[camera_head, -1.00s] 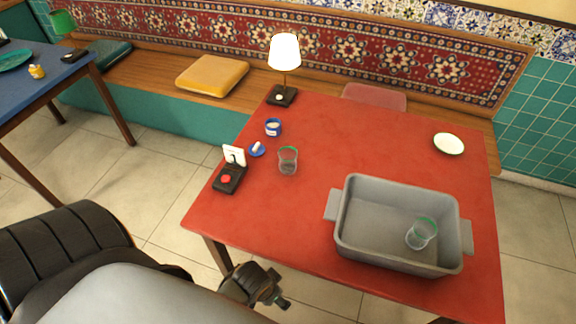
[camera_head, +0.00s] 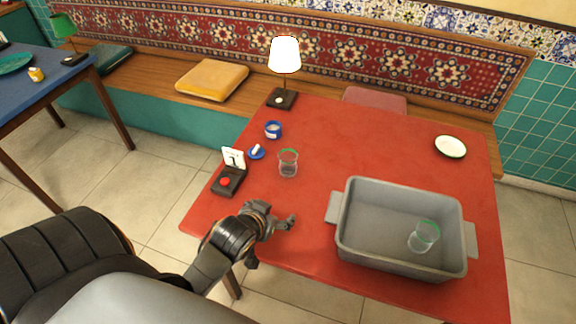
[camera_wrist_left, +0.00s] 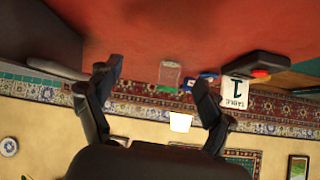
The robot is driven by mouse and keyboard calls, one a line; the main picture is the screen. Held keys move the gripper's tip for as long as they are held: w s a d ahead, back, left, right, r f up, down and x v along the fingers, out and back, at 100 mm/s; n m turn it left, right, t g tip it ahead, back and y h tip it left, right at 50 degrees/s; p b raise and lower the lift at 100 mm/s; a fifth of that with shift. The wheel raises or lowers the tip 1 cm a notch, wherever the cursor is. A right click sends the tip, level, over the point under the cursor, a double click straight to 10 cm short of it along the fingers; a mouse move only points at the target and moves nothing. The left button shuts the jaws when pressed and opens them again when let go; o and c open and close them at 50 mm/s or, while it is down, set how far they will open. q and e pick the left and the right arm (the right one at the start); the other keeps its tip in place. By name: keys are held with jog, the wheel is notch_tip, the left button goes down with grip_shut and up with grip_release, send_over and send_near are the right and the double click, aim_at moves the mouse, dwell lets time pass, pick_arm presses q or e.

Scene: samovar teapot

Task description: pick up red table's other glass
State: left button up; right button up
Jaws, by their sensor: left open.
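A clear glass with a green rim (camera_head: 288,164) stands on the red table (camera_head: 345,135), left of its middle. It also shows in the left wrist view (camera_wrist_left: 169,75), upside down and between the two fingers. A second green-rimmed glass (camera_head: 424,236) is inside the grey tub (camera_head: 351,226) at the right. My left gripper (camera_head: 284,221) is over the table's front left edge, nearer to me than the first glass and apart from it. My right gripper is not in view.
A black stand with a number card and red button (camera_head: 228,180) is left of the glass. A white plate (camera_head: 450,147) lies far right. The table's middle is clear.

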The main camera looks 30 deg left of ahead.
pick_arm(q)
jog(key=w+a+r+n+t+y, duration=0.1)
jog(key=w+a+r+t, duration=0.25)
jog(key=w+a, duration=0.3)
send_near(291, 152)
jog(key=shift+w+a+f+n, duration=0.35)
jog(key=shift+w+f, duration=0.25)
jog(key=shift+w, duration=0.2)
jog(key=shift+p+x, duration=0.4)
jog(key=shift+x, duration=2.25)
jog(key=shift+d+r, duration=0.15)
jog(key=c, duration=1.3)
jog(key=shift+w+r, duration=0.1)
